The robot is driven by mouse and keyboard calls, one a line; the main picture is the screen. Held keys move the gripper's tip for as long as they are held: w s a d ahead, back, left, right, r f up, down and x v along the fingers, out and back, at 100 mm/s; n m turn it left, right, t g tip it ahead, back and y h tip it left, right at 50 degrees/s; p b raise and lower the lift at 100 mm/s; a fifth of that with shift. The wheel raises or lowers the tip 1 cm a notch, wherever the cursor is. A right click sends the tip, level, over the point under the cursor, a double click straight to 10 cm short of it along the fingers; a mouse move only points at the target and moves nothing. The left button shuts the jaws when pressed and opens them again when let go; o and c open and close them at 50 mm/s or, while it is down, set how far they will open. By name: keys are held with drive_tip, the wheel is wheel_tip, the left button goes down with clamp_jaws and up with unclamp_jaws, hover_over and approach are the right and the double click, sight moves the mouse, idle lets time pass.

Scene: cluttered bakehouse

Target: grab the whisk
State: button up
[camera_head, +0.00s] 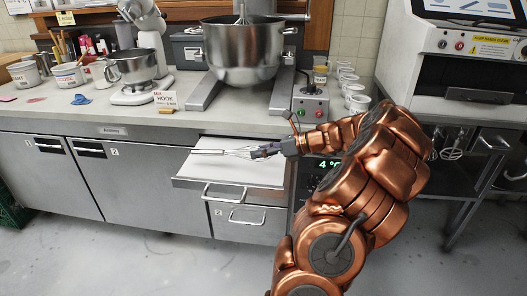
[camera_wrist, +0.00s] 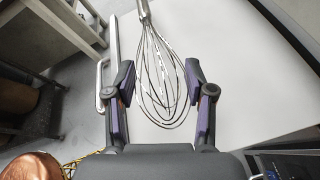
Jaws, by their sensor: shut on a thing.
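The whisk has a metal handle (camera_head: 207,151) pointing left and thin wire loops toward my gripper (camera_head: 264,152). In the wrist view the whisk (camera_wrist: 165,62) runs away from me, its handle at the top and its wire balloon between my two fingers. My gripper (camera_wrist: 160,78) is shut on the wire loops, the fingers held apart by their width. The whisk is over the white floor of the pulled-out drawer (camera_head: 230,178). I cannot tell whether it touches that floor.
The counter (camera_head: 60,112) above the drawer holds a large mixer bowl (camera_head: 242,55), a small stand mixer (camera_head: 135,68) and a stack of white cups (camera_head: 355,95). The drawer's front handle (camera_head: 224,193) juts toward me. The grey floor in front is clear.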

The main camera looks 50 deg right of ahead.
drive_tip(key=s+a, duration=0.1)
drive_tip(key=a, duration=0.3)
drive_tip(key=s+a+r, duration=0.1)
drive_tip(key=s+a, duration=0.1)
drive_tip(key=a, duration=0.2)
drive_tip(key=s+a, duration=0.2)
drive_tip(key=a, duration=0.3)
drive_tip(key=shift+s+r, duration=0.1)
drive_tip(key=shift+r, duration=0.1)
